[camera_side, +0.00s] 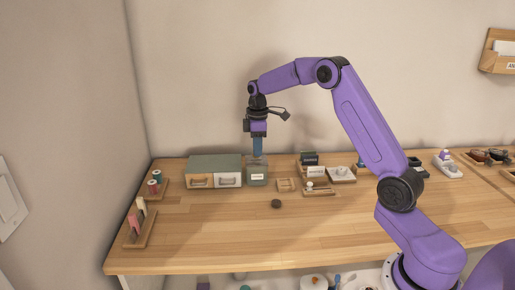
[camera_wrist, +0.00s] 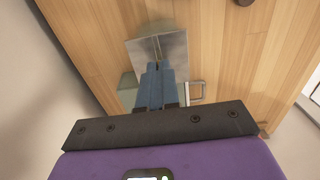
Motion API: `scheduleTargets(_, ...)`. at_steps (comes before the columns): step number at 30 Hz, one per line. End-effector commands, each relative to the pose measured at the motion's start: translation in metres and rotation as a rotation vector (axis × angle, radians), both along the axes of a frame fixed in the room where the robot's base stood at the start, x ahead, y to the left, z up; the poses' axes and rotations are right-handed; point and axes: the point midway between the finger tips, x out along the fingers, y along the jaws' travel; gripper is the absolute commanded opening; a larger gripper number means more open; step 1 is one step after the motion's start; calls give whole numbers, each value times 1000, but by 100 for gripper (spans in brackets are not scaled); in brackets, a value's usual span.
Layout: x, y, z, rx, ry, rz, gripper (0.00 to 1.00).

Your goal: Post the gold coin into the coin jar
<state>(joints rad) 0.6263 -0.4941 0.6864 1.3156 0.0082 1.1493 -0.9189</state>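The coin jar (camera_side: 257,179) is a squat grey-green container with a white label, right of the drawer box. In the wrist view its pale metallic lid (camera_wrist: 174,46) shows a thin dark slot. My gripper (camera_side: 257,153) points straight down just above the jar. In the wrist view its two blue fingers (camera_wrist: 157,68) are together, with their tips near the slot's lower end. I cannot tell whether the tips touch the lid. No gold coin is visible in either view; anything thin between the fingers is hidden.
A drawer box (camera_side: 214,163) stands left of the jar. A small wooden tray (camera_side: 286,185) is on its right, with more trays and small items beyond. A dark round disc (camera_side: 276,204) lies in front. Spool and bottle holders stand at the left. The front of the table is clear.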

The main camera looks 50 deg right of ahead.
Motion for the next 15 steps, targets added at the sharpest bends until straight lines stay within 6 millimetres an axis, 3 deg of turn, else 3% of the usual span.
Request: scheduleTargets(15,0,0,-3,0,0,0,0)
